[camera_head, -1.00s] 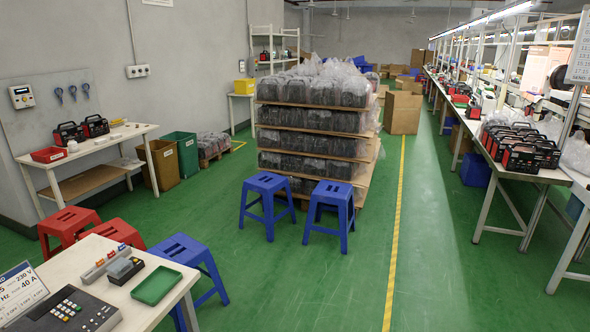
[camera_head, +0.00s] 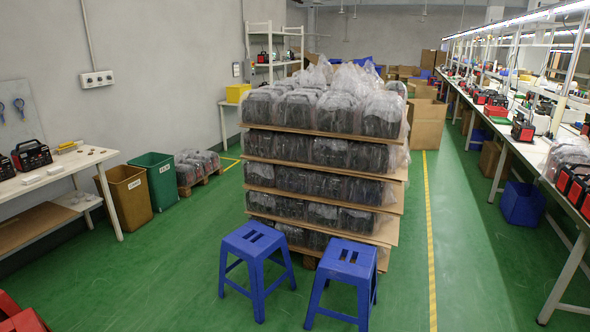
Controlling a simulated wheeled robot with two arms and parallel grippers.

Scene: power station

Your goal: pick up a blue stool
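Two blue stools stand upright on the green floor in front of the wrapped pallet stack. The left blue stool (camera_head: 254,243) is slightly farther back. The right blue stool (camera_head: 346,264) is a little nearer, with a gap between the two. Each has a square seat with slots and splayed legs. Nothing rests on either seat. Neither of my grippers shows in the head view.
The tall pallet stack (camera_head: 318,152) stands close behind the stools. A white table (camera_head: 60,176), a brown bin (camera_head: 126,197) and a green bin (camera_head: 154,180) are at left. Red stools (camera_head: 22,318) show at bottom left.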

